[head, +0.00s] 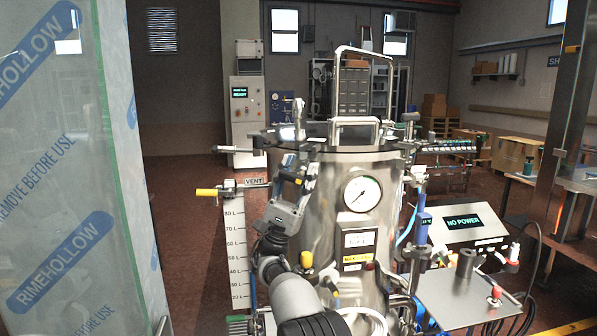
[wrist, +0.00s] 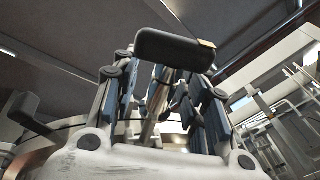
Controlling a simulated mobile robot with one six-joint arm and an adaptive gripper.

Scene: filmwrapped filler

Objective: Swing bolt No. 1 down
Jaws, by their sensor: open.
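The steel vessel (head: 325,215) stands in the middle of the head view with its lid (head: 345,148) on. My gripper (head: 302,163) is at the left front of the lid rim, pointing up. In the wrist view my gripper (wrist: 162,88) is open, with a finger on each side of a slim metal rod (wrist: 153,112), which looks like a swing bolt. A dark rounded bar (wrist: 175,49) lies beyond the fingertips. I cannot tell whether the fingers touch the rod. An upright metal post (head: 299,116) shows behind my gripper. No bolt number is readable.
A pressure gauge (head: 362,194) is on the vessel front, and a tall handle (head: 338,80) rises above the lid. A yellow-handled valve (head: 207,192) sticks out left. A film-wrapped panel (head: 60,170) fills the left side. A "NO POWER" display (head: 462,223) stands right.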

